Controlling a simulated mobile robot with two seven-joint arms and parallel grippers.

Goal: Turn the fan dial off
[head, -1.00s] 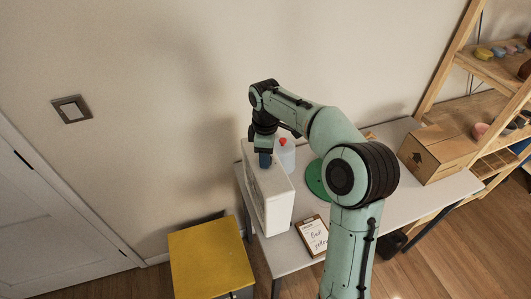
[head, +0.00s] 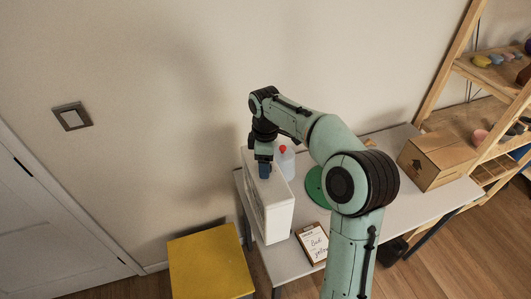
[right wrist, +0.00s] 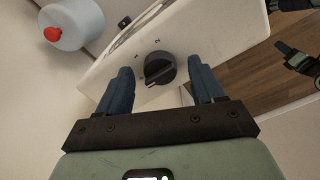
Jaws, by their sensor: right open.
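The white box-shaped fan unit (head: 272,215) stands upright on the left end of the table. Its black round dial (right wrist: 160,68) shows in the right wrist view, on the pale panel, with a raised ridge across it. My right gripper (right wrist: 163,72) is open, with one blue finger on each side of the dial. The fingers look apart from the dial's sides, but I cannot tell how deep they reach. In the head view my right gripper (head: 264,170) is over the top of the fan unit, and the dial is hidden there.
A pale bottle with a red cap (head: 285,158) stands just behind the fan unit. A green disc (head: 314,184) and a clipboard (head: 313,243) lie to its right. A cardboard box (head: 436,158) sits at the table's right. A yellow-topped stool (head: 210,262) stands at left.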

